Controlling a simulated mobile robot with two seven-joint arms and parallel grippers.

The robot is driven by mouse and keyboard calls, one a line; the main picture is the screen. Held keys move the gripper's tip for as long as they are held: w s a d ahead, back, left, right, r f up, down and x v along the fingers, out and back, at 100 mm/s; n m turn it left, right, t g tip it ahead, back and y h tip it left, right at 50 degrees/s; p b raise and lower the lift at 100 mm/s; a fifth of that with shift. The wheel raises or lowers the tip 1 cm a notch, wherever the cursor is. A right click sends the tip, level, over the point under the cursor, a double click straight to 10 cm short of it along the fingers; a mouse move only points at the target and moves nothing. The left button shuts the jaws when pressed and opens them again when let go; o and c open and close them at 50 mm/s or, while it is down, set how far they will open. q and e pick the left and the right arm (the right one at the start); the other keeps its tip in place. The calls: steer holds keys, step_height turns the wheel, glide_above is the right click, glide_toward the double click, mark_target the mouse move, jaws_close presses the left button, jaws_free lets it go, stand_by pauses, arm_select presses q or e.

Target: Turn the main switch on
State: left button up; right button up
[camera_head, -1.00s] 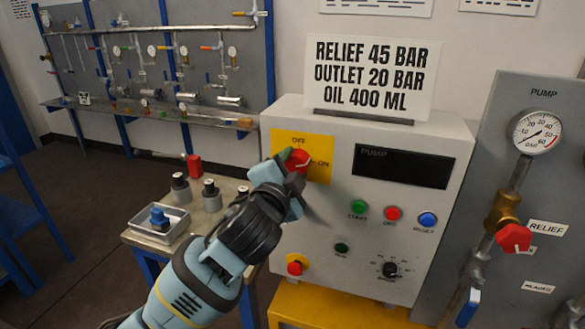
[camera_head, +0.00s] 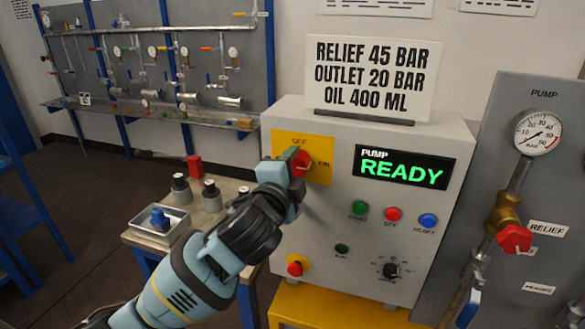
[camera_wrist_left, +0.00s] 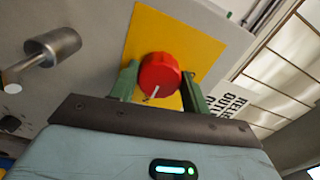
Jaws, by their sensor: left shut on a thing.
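The main switch is a red knob (camera_head: 301,163) on a yellow plate (camera_head: 320,155) marked OFF and ON, at the upper left of the grey control box (camera_head: 300,225). My left gripper (camera_head: 293,160) is at the knob and partly covers it. In the left wrist view the red knob (camera_wrist_left: 159,75) sits between the green fingers of my left gripper (camera_wrist_left: 158,82), which are closed on its sides. The pump display (camera_head: 403,167) is lit and reads PUMP READY in white and green. My right gripper is not in view.
Below the display are a green button (camera_head: 359,208), a red button (camera_head: 393,214), a blue button (camera_head: 428,220) and a black dial (camera_head: 390,270). A red stop button (camera_head: 295,268) sits lower left. A side table (camera_head: 135,238) with small vessels stands left of the box.

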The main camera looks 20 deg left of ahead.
arm_select(q)
steer(key=o, duration=1)
steer(key=shift+s, duration=0.1)
steer(key=shift+s+a, duration=0.15)
steer(key=shift+s, duration=3.65)
